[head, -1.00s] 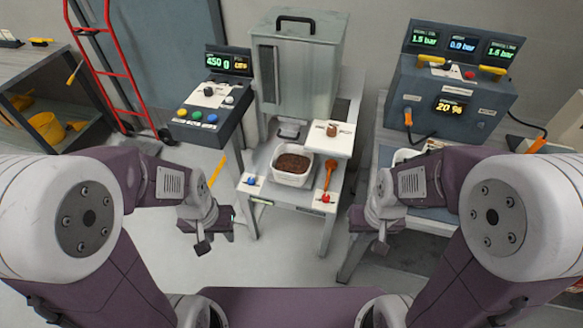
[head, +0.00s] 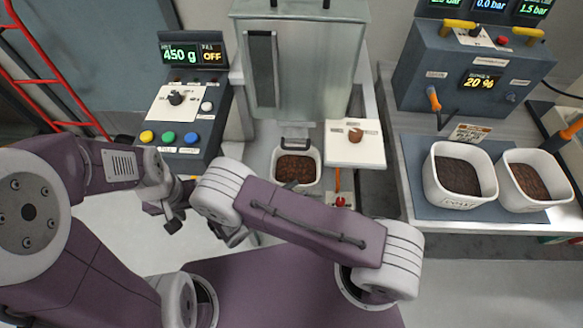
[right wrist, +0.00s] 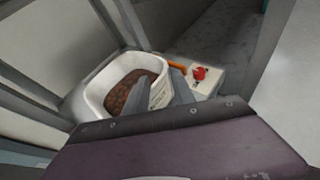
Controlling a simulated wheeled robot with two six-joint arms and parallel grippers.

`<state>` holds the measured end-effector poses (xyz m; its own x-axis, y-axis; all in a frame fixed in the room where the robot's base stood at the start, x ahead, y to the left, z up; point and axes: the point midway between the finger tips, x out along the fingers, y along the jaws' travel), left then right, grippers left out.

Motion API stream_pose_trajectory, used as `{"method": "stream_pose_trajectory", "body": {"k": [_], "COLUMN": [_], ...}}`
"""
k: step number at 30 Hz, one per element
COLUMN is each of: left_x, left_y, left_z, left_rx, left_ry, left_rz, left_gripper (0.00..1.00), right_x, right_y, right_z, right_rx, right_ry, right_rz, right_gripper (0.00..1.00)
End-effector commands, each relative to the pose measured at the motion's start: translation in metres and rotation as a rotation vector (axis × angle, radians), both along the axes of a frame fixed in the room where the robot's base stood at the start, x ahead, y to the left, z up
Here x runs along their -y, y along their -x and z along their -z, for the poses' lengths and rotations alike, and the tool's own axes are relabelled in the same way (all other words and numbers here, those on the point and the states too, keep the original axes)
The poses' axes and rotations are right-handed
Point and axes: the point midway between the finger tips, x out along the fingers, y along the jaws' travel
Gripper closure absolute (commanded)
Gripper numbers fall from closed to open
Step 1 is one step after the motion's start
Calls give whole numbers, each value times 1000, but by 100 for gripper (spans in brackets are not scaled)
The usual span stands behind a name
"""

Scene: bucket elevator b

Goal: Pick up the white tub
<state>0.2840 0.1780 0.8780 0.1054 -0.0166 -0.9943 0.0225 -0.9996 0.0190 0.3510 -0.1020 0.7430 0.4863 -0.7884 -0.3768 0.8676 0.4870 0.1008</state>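A white tub (head: 300,187) with brown granules stands under the outlet of the grey metal hopper (head: 300,60). It also shows in the right wrist view (right wrist: 93,92), close beyond my right gripper's fingers. My right gripper (head: 237,236) is just left of and in front of this tub in the head view; the fingertips (right wrist: 178,86) overlap its labelled side in the wrist view. I cannot tell whether they touch it or how wide they stand. My left gripper (head: 174,222) is further left, away from the tub, its opening unclear.
A white box (head: 365,150) with a brown knob and a red knob (head: 340,201) sit beside the near tub. A control panel (head: 180,110) reads 450 g.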

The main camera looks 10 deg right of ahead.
Motion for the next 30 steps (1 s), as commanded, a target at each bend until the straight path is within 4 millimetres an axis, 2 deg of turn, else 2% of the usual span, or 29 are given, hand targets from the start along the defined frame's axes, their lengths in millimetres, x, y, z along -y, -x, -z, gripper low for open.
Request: {"method": "stream_pose_trajectory", "body": {"k": [3, 10, 15, 18, 26, 29, 30], "left_x": [0, 0, 0, 0, 0, 0, 0], "left_y": [0, 0, 0, 0, 0, 0, 0], "left_z": [-1, -1, -2, -2, -2, -2, -2], "left_rx": [0, 0, 0, 0, 0, 0, 0], "left_ry": [0, 0, 0, 0, 0, 0, 0], "left_rz": [0, 0, 0, 0, 0, 0, 0], "left_gripper": [64, 64, 64, 64, 64, 64, 64], "right_x": [16, 27, 53, 62, 65, 65, 65], "right_y": [-8, -14, -30, -36, -38, -38, -38], "right_z": [7, 12, 25, 29, 31, 31, 31], "right_rx": [-4, -3, -4, -3, -2, -2, -3], "right_ry": [0, 0, -1, -1, -3, -3, -3], "right_rz": [6, 6, 9, 8, 5, 5, 5], "right_gripper": [69, 69, 69, 69, 69, 97, 100]}}
